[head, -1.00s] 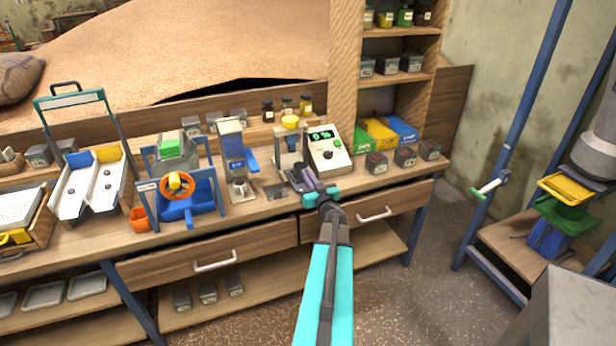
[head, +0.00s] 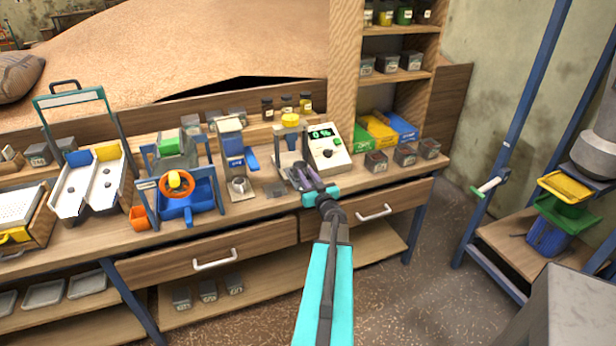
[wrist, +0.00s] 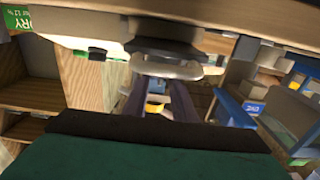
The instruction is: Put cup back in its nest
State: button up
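A small grey metal cup (head: 240,185) stands on the bench below the blue-and-white dispenser (head: 233,150). My gripper (head: 303,178) is well to the right of it, low in front of the meter with the green display (head: 325,150). Its two dark fingers are apart, with a gap between them. In the wrist view the fingers (wrist: 160,95) point at a grey rounded metal piece (wrist: 168,70) at their tips. I cannot tell whether this piece is a cup or part of the meter stand. Which spot is the nest is not clear.
A flat grey plate (head: 275,190) lies on the bench left of my gripper. Dark tins (head: 376,163) stand on the right. A drawer with a handle (head: 374,214) is below the bench edge.

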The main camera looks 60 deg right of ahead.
jog(key=shift+r, duration=0.2)
jog(key=b+v, duration=0.2)
jog(key=v, duration=1)
jog(key=shift+b, duration=0.4)
jog(key=shift+f, duration=0.15)
dwell(0.5)
